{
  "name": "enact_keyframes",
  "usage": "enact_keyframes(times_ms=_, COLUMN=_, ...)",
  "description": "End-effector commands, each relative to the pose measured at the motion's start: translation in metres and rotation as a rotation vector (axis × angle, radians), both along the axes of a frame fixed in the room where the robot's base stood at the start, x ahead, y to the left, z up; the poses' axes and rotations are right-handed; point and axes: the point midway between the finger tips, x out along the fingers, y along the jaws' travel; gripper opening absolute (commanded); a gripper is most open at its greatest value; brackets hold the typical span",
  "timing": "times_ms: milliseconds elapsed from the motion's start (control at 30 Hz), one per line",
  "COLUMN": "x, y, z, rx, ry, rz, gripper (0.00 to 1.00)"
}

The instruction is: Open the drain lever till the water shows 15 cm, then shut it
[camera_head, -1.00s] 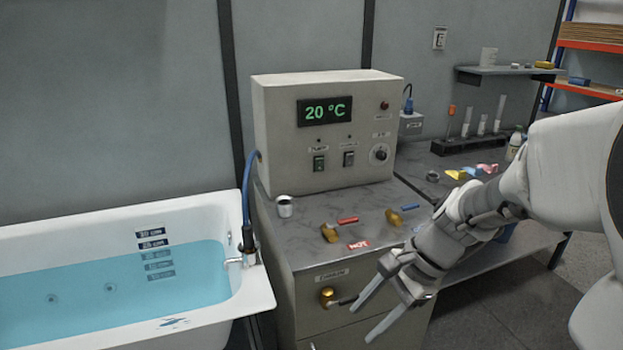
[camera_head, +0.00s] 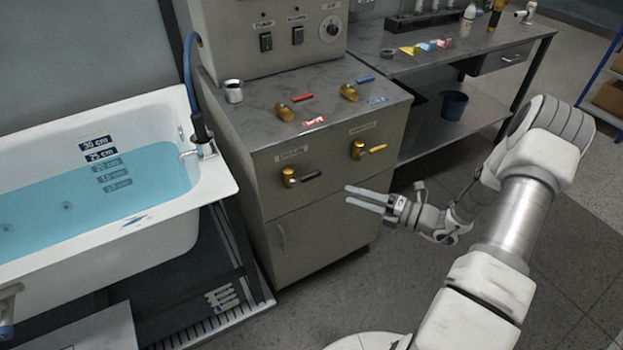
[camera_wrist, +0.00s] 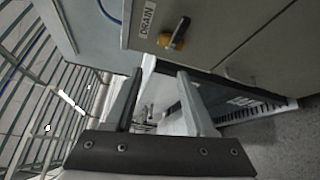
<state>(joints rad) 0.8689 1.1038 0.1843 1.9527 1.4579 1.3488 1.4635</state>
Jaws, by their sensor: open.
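The drain lever (camera_head: 303,177) is a brass valve with a black handle on the cabinet's front. It points right, roughly level. In the wrist view the lever (camera_wrist: 176,36) sits beside its DRAIN label, ahead of and above the fingers. My gripper (camera_head: 352,195) is open and empty, right of the lever and apart from it. Its two fingers (camera_wrist: 158,82) also show in the wrist view. The bathtub (camera_head: 222,192) holds blue water (camera_head: 60,210). Its surface lies about at the lower edge of the 25 cm plate (camera_head: 101,155); the 15 cm plate (camera_head: 112,176) is under water.
A second brass valve with a yellow handle (camera_head: 372,149) sits right of the drain lever. Red (camera_head: 302,98) and blue (camera_head: 366,79) levers stand on the cabinet top beside a metal cup (camera_head: 233,91). Open floor lies in front of the cabinet.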

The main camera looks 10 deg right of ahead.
Motion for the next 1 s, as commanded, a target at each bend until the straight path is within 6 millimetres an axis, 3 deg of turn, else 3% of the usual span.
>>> enact_keyframes(times_ms=33, x=0.000, y=-0.008, z=-0.014, rx=0.059, ry=0.032, rz=-0.051, gripper=0.55)
enact_keyframes(times_ms=133, x=0.002, y=-0.021, z=-0.029, rx=0.143, ry=0.077, rz=-0.126, gripper=0.55)
enact_keyframes(times_ms=367, x=0.008, y=-0.025, z=-0.039, rx=0.205, ry=0.108, rz=-0.177, gripper=0.55)
enact_keyframes(times_ms=567, x=0.032, y=-0.003, z=-0.039, rx=0.202, ry=0.106, rz=-0.173, gripper=0.55)
enact_keyframes(times_ms=1000, x=0.105, y=0.059, z=-0.040, rx=0.199, ry=0.104, rz=-0.173, gripper=0.55)
